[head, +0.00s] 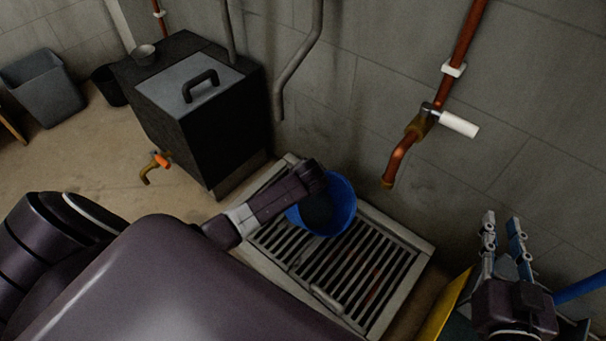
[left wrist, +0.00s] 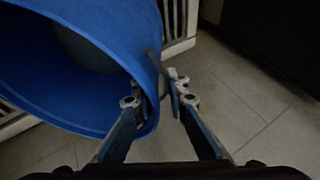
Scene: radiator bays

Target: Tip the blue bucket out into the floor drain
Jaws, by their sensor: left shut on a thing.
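The blue bucket (head: 343,212) is over the floor drain (head: 375,285), a slatted metal grate in a pale frame by the wall. Its mouth faces up toward the head camera, and I cannot tell how far it is tilted or whether it touches the grate. A dark grey-blue surface shows inside it. My left gripper (head: 316,178) is shut on the bucket's rim; in the left wrist view (left wrist: 157,98) its fingers stand either side of the blue wall (left wrist: 70,115). My right gripper (head: 503,225) is open and empty at the lower right.
A copper tap (head: 405,150) with a white handle juts from the wall above the drain. A black box with a grey lid (head: 190,90) and a brass spigot stands left of the drain. A grey bin (head: 45,90) stands at the far left. Something yellow (head: 440,310) is beside my right gripper.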

